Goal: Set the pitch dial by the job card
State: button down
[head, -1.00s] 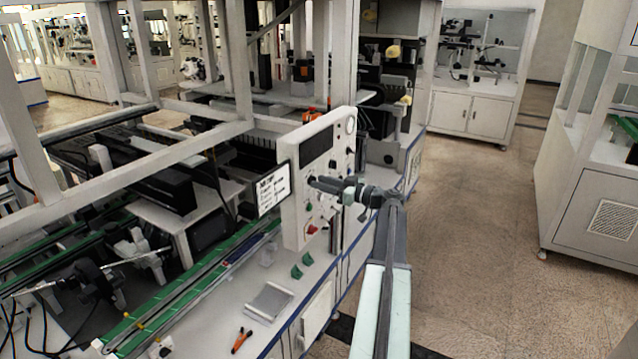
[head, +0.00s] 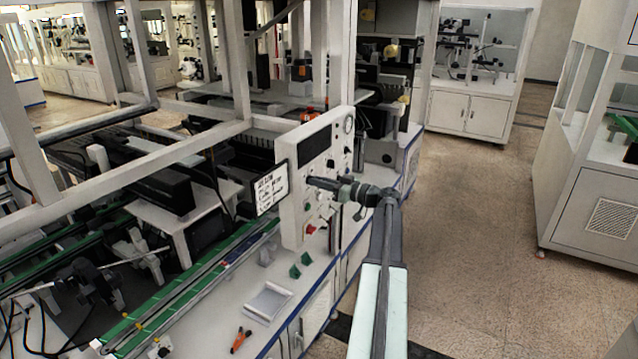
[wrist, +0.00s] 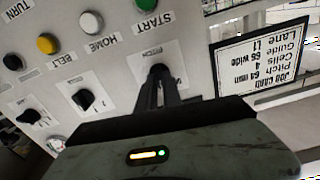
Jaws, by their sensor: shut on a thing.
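The pitch dial (wrist: 159,71) is a dark knob on a white plate, below the green START button in the upside-down wrist view. My gripper (wrist: 160,90) is shut on it, and its fingers hide most of the knob and its pointer. The dial's scale is not readable. The job card (wrist: 262,62) is at the right; it appears to read pitch 64 mm, cells 4, guide 65 wide, lane L1. In the head view the card (head: 272,187) stands at the panel's left edge, and my gripper (head: 312,181) reaches the panel's face from the right.
The white control panel (head: 291,228) also carries another black knob (wrist: 88,100), a white HOME button (wrist: 91,21) and a yellow BELT button (wrist: 47,43) close to my gripper. A grey tray (head: 266,301) and orange-handled tool (head: 240,339) lie on the bench. The aisle floor (head: 480,230) is clear.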

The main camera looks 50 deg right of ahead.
jog(key=shift+d+m, duration=0.15)
jog(key=shift+m, duration=3.75)
jog(key=c, duration=1.5)
grip_release()
jog(key=shift+d, duration=0.1)
jog(key=v, duration=0.7)
jog(key=shift+s, duration=0.35)
